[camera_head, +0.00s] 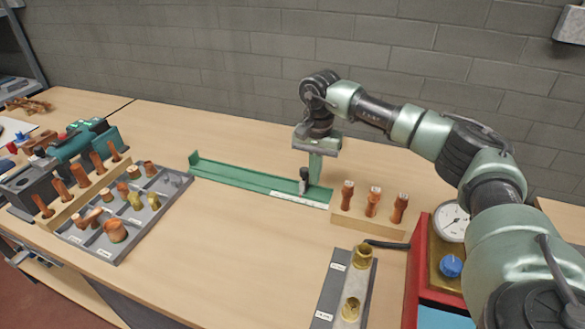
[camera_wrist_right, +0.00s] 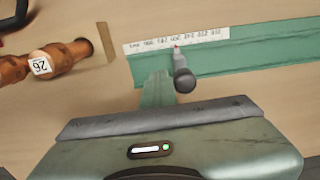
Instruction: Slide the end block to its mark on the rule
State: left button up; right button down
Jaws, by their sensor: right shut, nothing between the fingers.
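The green rail (camera_head: 240,180) lies on the bench with an upturned left end. The white rule (camera_head: 297,200) runs along its front edge near the right end; in the wrist view the rule (camera_wrist_right: 175,42) shows small numbers and a red spot. A dark knob (camera_head: 304,180) on the end block stands over the rail; in the wrist view the knob (camera_wrist_right: 183,80) has a grey stem reaching toward the red spot. My right gripper (camera_head: 315,180) points down, shut and empty, close beside the knob; contact is unclear. The block's green body is hard to separate from my fingers.
A wooden rack (camera_head: 367,226) with several copper-coloured pieces stands just right of the rail. A grey compartment tray (camera_head: 125,243) is at left. A red gauge box (camera_head: 416,265) and a grey fixture (camera_head: 328,290) stand at front right. The bench before the rail is clear.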

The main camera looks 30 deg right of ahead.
jog(key=shift+w+a, duration=0.3)
jog(key=shift+w, duration=0.05)
jog(key=shift+w+a, duration=0.35)
jog(key=shift+w, duration=0.1)
jog(key=shift+r, duration=0.1)
notch_tip(320, 180, up, 7)
jog(key=s+p, duration=0.1)
jog(key=p, duration=0.4)
jog(key=shift+d, duration=0.4)
jog(key=shift+f, duration=0.2)
